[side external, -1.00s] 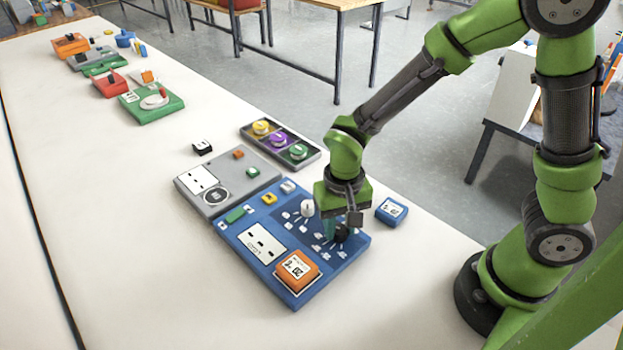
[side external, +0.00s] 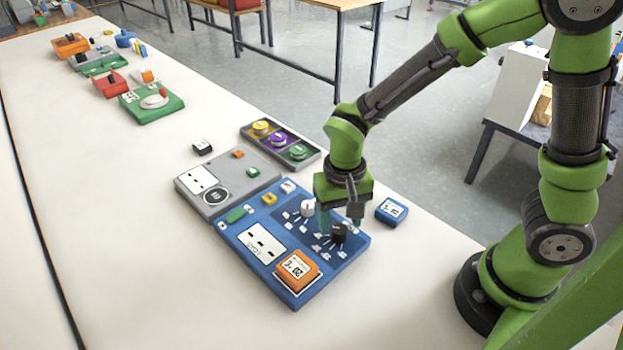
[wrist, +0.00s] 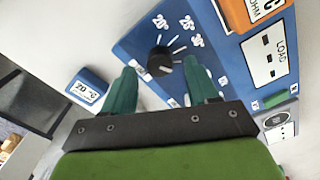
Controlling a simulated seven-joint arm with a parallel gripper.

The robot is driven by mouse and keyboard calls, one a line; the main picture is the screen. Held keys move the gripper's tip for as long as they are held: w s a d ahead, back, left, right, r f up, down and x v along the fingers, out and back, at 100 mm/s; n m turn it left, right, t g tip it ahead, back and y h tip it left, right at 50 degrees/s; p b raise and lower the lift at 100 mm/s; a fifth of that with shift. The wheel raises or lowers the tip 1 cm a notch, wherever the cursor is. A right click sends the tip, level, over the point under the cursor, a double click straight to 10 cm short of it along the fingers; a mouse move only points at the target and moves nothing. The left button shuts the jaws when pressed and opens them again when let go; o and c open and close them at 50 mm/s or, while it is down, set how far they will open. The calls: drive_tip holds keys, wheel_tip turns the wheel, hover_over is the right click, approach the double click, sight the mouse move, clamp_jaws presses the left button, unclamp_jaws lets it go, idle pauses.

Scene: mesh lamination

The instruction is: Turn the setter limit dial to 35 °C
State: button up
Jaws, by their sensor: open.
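The black dial (wrist: 160,60) sits on a blue panel (wrist: 130,45), with white tick lines and degree labels around it; 20° and 25° are legible and the others are hard to read. Which mark the dial points at is not clear. The same dial (side external: 339,231) shows in the side view, below my gripper. My gripper (wrist: 160,70) is open, with one green finger to each side of the dial in the wrist view and nothing held. In the side view my gripper (side external: 340,218) hangs just above the panel; contact with the dial cannot be told.
A white knob (side external: 308,208) stands close by on the panel. A small blue display box (side external: 391,210) lies to the right.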

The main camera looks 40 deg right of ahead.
sight(338, 229)
wheel_tip(338, 229, up, 15)
drive_tip(key=shift+f, duration=0.1)
idle(0.4)
drive_tip(key=s+d+r+n+t+y, duration=0.1)
drive_tip(key=s+d+r+t+y, duration=0.1)
drive_tip(key=s+d+r+t, duration=0.2)
drive_tip(key=s+d+t, duration=0.2)
drive_tip(key=d+t, duration=0.1)
drive_tip(key=d, duration=0.1)
drive_tip(key=shift+s+d, duration=0.15)
drive_tip(key=shift+d, duration=0.1)
idle(0.7)
